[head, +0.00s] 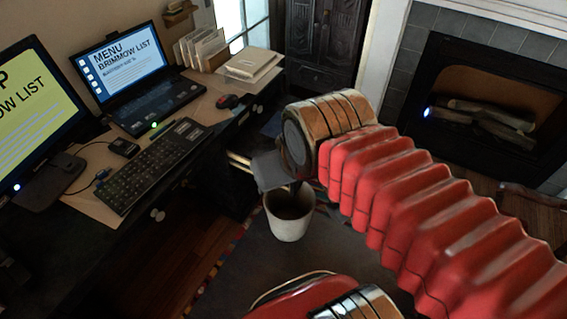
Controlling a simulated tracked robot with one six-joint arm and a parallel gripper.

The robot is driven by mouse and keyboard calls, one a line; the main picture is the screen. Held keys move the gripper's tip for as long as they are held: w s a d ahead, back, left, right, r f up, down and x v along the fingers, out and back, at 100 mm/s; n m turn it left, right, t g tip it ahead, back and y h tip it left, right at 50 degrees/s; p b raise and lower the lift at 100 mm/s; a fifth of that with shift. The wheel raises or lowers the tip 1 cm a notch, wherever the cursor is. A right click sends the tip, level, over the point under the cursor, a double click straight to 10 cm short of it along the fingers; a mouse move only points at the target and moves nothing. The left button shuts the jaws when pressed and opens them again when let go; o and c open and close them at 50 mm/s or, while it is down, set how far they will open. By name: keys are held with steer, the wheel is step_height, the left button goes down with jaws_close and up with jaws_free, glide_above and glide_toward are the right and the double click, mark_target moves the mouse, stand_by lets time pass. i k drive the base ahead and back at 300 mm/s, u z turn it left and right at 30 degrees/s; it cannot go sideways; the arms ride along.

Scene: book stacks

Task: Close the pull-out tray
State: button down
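My gripper (238,161) is at the end of the red, ribbed arm, beside the front edge of the desk (78,207). Two thin, pale bars stick out left past its grey body, toward the dark space under the desk. Whether they are its fingers, and how far apart these are, I cannot tell. The wrist hides part of this area. No pull-out tray can be made out with certainty. The desk front is dark, with light round knobs (158,215). I cannot tell whether the gripper touches the desk.
A white bin (289,222) stands on the floor below my gripper. A fireplace (490,105) is at right, a dark carved cabinet (322,40) behind.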

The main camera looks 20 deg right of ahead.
mark_target(258, 136)
steer(key=z, duration=0.05)
steer(key=i, duration=0.95)
steer(key=z, duration=0.5)
